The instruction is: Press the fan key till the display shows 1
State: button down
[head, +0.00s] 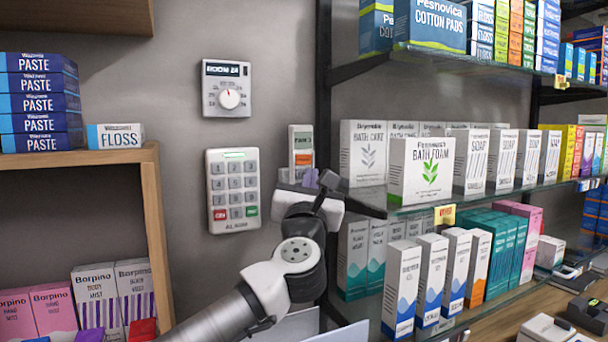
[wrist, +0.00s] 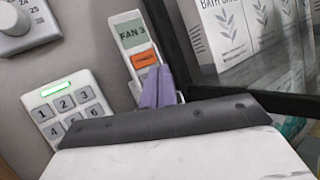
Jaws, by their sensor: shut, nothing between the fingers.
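The fan unit (head: 301,146) is a narrow pale box on the wall, left of the shelf. In the wrist view, its display (wrist: 132,35) reads "FAN 3". An orange key (wrist: 145,58) sits below the display; its lettering is too small to read surely. My gripper (head: 318,179) is shut and empty, in front of the lower part of the unit. In the wrist view its purple fingertips (wrist: 157,76) are just below the orange key and hide the unit's lower part. I cannot tell whether they touch the unit.
A keypad (head: 233,190) with a lit green bar is left of the fan unit. A dial thermostat (head: 227,88) is above it. Glass shelves (head: 480,67) with a dark post (head: 324,90) and boxes stand close on the right. A wooden shelf (head: 152,200) is left.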

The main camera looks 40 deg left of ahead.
jog(key=shift+a, duration=0.15)
jog(key=shift+w+a, duration=0.25)
jog(key=shift+a, duration=0.25)
dwell(1.2)
jog(key=shift+d, duration=0.1)
jog(key=shift+s+d, duration=0.35)
jog(key=shift+d, duration=0.4)
jog(key=d, duration=0.1)
jog(key=s+d, duration=0.1)
jog(key=d, duration=0.1)
jog(key=s+d, duration=0.1)
jog(key=shift+d+b, duration=0.3)
jog(key=shift+b, duration=0.05)
dwell(0.7)
